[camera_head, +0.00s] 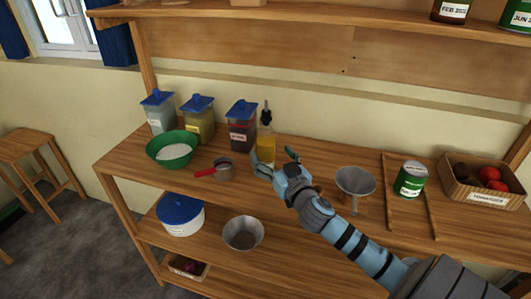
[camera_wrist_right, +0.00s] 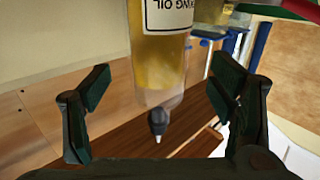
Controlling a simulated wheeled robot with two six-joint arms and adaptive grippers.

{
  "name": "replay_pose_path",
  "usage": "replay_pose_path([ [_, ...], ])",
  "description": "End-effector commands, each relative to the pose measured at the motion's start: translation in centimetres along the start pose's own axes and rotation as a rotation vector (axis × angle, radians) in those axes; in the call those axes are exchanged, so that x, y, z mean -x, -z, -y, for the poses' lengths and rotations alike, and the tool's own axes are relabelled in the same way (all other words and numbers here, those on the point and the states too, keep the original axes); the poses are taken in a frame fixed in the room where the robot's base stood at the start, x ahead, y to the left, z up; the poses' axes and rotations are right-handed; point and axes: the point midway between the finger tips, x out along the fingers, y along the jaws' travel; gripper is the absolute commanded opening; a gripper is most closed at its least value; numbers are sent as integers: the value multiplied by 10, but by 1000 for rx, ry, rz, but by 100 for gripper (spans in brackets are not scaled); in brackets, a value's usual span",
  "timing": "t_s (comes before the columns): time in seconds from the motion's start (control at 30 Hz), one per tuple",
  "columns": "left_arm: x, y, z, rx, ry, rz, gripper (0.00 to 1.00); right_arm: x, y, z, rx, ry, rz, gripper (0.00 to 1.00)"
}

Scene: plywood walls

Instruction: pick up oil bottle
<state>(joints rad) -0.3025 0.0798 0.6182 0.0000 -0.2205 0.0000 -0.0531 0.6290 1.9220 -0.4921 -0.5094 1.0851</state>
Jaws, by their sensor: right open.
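The oil bottle (camera_head: 266,148) stands upright on the wooden counter, with yellow oil inside and a dark pourer on top. My right gripper (camera_head: 276,164) is open right in front of it, its arm reaching in from the lower right. I cannot tell how far the bottle reaches between the fingers. My left gripper is not in view.
Blue-lidded containers (camera_head: 241,125) stand close left of the bottle. A funnel (camera_head: 355,182), a green can (camera_head: 410,179) and a tomato crate (camera_head: 487,184) are at right. A shelf runs above.

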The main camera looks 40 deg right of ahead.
Motion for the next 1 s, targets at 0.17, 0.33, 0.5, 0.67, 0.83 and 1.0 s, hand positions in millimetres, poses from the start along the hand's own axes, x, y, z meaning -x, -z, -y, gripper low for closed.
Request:
replay_pose_path([
  [0.17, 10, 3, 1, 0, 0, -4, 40, -32, 6, -3, -4, -2, 0, 78],
  [0.33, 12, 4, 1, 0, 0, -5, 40, -52, 4, -2, -3, 1, 1, 78],
  [0.5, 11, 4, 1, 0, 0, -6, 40, -51, 2, -2, -1, 1, 2, 76],
  [0.67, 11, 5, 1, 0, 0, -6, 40, -51, 3, -2, 0, 1, 2, 50],
  [0.83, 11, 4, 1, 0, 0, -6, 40, -51, 3, -2, 0, 1, 2, 23],
  [1.0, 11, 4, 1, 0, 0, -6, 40, -51, 4, -2, 0, 2, -2, 0],
])
